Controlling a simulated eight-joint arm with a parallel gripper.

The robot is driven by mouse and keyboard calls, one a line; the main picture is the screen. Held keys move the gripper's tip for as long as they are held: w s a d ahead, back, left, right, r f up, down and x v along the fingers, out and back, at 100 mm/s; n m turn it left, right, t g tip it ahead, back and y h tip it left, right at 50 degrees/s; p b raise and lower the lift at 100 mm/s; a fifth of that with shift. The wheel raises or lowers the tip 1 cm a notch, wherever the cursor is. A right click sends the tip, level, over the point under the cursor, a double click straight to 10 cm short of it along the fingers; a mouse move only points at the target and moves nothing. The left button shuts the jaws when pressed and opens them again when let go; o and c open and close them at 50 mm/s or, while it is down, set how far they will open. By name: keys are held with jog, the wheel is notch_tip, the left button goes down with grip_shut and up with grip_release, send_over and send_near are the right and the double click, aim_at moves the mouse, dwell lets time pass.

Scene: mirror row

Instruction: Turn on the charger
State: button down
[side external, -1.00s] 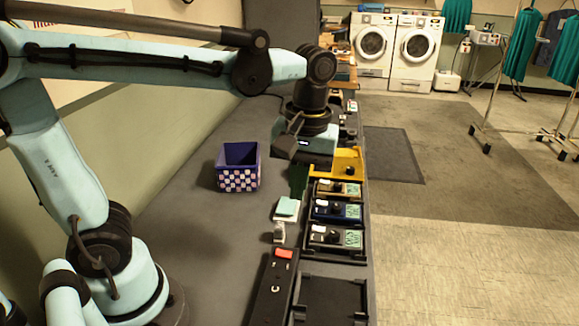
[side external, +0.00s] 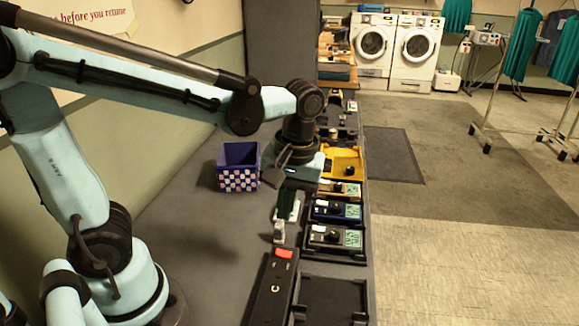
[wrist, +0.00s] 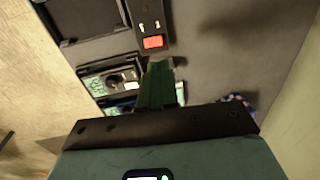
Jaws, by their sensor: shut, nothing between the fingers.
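A long black power strip with a red rocker switch (side external: 284,253) lies on the bench (side external: 190,262); I take it as the charger. The strip's body (side external: 270,292) bears a white letter C. In the wrist view the red switch (wrist: 153,42) is at the strip's near end, beside white-marked slots. I cannot tell which way the switch is tipped. My gripper (side external: 286,214) points down with its green fingers shut and empty, behind the switch end and apart from the switch in the picture. In the wrist view the fingertips (wrist: 160,64) are just below the red switch.
An empty black tray (side external: 331,298) lies beside the strip. A small pale item (side external: 279,230) sits by the switch end. A checkered box (side external: 239,165) stands left.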

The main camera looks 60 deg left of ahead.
aim_at(278, 251)
jog(key=f, duration=0.8)
jog(key=shift+s+a+f, duration=0.25)
jog(key=shift+s+a, duration=0.15)
jog(key=shift+f, duration=0.25)
jog(key=shift+s+a+f, duration=0.15)
jog(key=shift+t, duration=0.3)
jog(key=shift+w+d+h, duration=0.3)
jog(key=shift+w+d, duration=0.35)
jog(key=shift+r, duration=0.2)
